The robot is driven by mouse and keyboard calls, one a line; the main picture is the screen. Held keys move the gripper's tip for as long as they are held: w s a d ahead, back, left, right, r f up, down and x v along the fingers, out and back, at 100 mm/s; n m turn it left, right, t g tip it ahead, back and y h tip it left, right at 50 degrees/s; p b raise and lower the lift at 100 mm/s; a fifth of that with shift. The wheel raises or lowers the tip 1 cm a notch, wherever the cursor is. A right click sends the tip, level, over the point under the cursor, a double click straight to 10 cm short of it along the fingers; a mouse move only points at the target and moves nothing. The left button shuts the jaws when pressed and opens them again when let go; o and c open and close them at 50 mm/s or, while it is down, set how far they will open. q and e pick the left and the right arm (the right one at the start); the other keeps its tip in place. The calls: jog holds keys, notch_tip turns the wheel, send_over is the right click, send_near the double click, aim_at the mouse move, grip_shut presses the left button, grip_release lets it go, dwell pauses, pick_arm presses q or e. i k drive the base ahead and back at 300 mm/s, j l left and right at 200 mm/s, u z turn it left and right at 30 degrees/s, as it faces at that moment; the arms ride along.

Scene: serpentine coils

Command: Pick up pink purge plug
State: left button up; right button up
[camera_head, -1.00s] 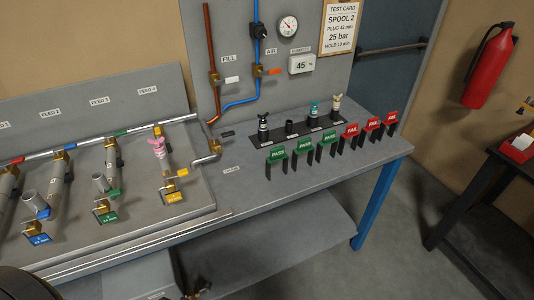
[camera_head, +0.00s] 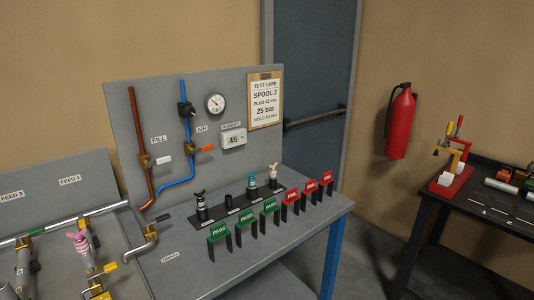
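The pink purge plug (camera_head: 81,244) sits at the upper end of the feed 4 pipe, at the lower left of the head view. It has light and pink bands and ear-like tips on top. Other plugs stand in a black rack (camera_head: 231,213) on the bench: a black one (camera_head: 201,206), a teal one (camera_head: 252,186) and a cream one (camera_head: 273,177). One rack place holds only a short black socket (camera_head: 228,203). Neither of my grippers is in view.
Green PASS tags (camera_head: 245,223) and red FAIL tags (camera_head: 310,189) line the bench's front edge. Copper and blue pipes rise on the back panel. A fire extinguisher (camera_head: 401,122) hangs on the wall. A dark table (camera_head: 462,208) with a red-based tool stands at right, with open floor between.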

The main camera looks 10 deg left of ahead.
aim_at(82, 247)
jog(key=u, duration=1.45)
